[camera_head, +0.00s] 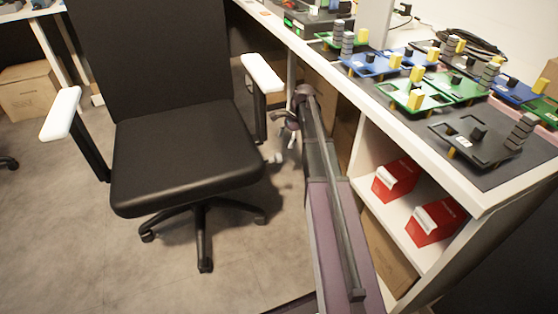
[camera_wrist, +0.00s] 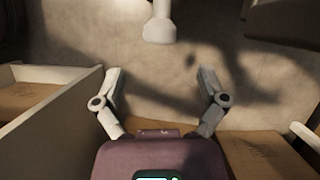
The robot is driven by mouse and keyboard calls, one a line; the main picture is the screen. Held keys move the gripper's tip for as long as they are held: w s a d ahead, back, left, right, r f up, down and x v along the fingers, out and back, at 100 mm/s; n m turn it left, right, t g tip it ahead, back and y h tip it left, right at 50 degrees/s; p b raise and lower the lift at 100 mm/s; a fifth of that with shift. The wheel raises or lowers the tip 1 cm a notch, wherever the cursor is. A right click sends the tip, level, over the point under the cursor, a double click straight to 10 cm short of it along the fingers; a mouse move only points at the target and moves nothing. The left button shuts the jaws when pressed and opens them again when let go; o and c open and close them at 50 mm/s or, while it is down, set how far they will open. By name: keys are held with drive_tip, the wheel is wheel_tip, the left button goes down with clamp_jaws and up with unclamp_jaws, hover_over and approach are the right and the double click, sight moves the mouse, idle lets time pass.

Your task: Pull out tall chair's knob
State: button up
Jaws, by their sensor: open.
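The black office chair (camera_head: 185,150) has a tall back, white armrests and a wheeled base. A small pale knob (camera_head: 276,157) sticks out low on the right side of its seat. In the wrist view, the pale knob (camera_wrist: 158,30) is at the top centre, on a short stem, with its wider end toward me. My gripper (camera_wrist: 160,76) is open, its two fingers spread wide and nothing between them. The knob lies ahead of the fingertips, about midway between them, and is not touched. In the head view, my gripper (camera_head: 287,132) is beside the seat's right edge, partly hidden by my arm.
A white workbench (camera_head: 470,193) with coloured boards on a dark mat runs along the right. Its shelf holds red boxes (camera_head: 397,180) and a carton (camera_head: 388,255), close to my arm. A cardboard box (camera_head: 32,95) stands at far left. The floor before the chair is clear.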

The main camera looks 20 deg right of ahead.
sight(279, 154)
drive_tip(key=shift+b+x, duration=3.1)
drive_tip(key=shift+x, duration=0.6)
drive_tip(key=shift+r, duration=0.1)
clamp_jaws()
drive_tip(key=shift+w, duration=0.1)
